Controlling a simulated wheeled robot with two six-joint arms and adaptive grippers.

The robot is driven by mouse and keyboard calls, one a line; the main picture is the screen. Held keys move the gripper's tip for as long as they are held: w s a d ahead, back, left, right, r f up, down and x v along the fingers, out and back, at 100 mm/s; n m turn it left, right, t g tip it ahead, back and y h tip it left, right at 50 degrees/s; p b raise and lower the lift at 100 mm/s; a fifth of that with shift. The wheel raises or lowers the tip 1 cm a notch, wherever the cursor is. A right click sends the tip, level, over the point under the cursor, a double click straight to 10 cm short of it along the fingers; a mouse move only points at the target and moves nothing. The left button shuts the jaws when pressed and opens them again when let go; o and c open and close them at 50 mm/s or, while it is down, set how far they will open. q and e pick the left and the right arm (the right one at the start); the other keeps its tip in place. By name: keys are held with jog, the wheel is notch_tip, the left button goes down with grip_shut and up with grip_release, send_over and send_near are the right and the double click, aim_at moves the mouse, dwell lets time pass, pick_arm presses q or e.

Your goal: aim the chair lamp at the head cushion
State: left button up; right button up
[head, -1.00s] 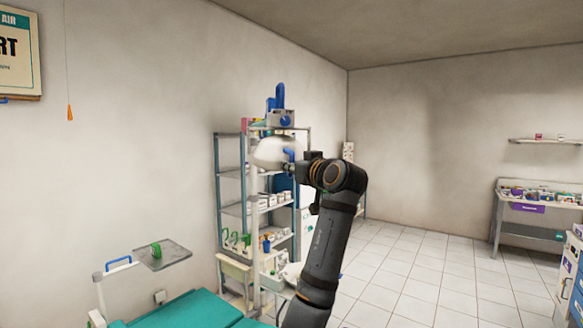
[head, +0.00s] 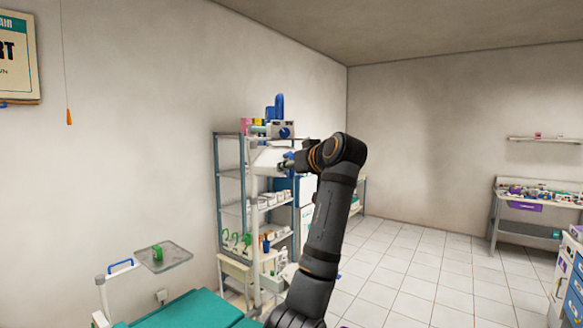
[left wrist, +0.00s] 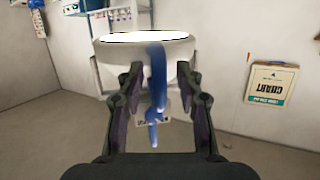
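The chair lamp's white head (head: 266,160) is in front of the shelf rack in the head view. In the left wrist view the lamp head (left wrist: 112,50) fills the upper middle, with a bright rim. Its blue handle (left wrist: 157,80) stands between the fingers of my left gripper (left wrist: 159,72), with a visible gap on both sides. My left gripper is open around the handle and also shows small at the lamp in the head view (head: 287,163). The teal chair (head: 190,310) is at the lower left; I cannot make out the head cushion. My right gripper is out of view.
A metal shelf rack (head: 230,174) with supplies stands behind the lamp against the wall. A small tray (head: 178,260) holding a green item is beside the chair. A side table (head: 515,231) stands at the right. The tiled floor between is clear.

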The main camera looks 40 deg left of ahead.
pick_arm(q)
jog(key=shift+d, duration=0.1)
jog(key=shift+d+r, duration=0.1)
jog(key=shift+d, duration=0.25)
jog(key=v, duration=1.1)
jog(key=shift+s, duration=0.2)
jog(key=shift+r, duration=0.1)
